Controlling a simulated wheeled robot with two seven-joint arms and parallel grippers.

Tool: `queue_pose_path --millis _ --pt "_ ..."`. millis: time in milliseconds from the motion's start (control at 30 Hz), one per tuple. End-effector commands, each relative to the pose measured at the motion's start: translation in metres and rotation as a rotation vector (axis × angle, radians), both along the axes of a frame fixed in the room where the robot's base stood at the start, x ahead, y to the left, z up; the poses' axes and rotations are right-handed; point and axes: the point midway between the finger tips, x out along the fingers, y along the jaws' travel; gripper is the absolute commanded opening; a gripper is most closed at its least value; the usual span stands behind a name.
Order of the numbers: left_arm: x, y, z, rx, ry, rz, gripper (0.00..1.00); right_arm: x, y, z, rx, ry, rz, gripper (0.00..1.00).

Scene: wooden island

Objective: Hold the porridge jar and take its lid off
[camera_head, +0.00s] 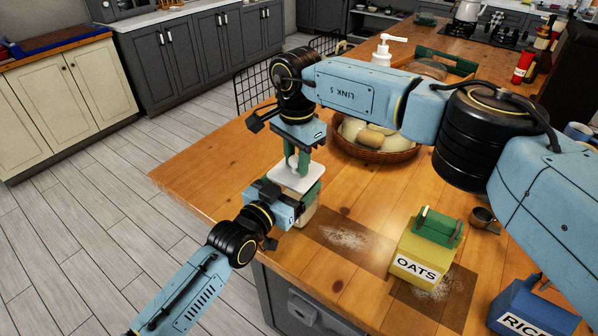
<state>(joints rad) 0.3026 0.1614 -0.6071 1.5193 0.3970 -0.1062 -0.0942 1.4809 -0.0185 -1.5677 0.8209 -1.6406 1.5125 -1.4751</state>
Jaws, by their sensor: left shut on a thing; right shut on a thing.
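A cream jar (305,217) with a flat white lid (290,180) stands near the island's left front edge; any label on it is hidden. My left gripper (308,202) comes in from the front left and is shut on the jar's body, covering much of it. My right gripper (298,163) points down from above and is shut on the lid's handle. I cannot tell whether the lid touches the jar's rim. A yellow jar (415,265) labelled OATS, with a green lid (438,228), stands apart to the right, with no gripper on it.
A blue RICE container (527,312) stands at the front right. A wicker basket (375,150) of pale round items is behind my grippers, and a small dark cup (484,219) is right of the OATS jar. Pale powder patches (345,238) lie on the wood. The left corner is clear.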

Motion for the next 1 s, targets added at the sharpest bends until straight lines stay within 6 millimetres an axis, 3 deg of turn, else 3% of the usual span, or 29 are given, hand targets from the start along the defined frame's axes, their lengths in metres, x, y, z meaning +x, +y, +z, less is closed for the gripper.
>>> queue_pose_path --millis 800,1000 --pt "-0.002 0.000 -0.004 0.007 0.011 -0.002 0.45 0.000 0.000 0.004 0.000 0.001 0.000 0.01" --pt "-0.001 0.000 -0.004 0.007 0.011 -0.001 0.45 0.000 0.000 0.014 0.000 0.000 0.000 0.01"
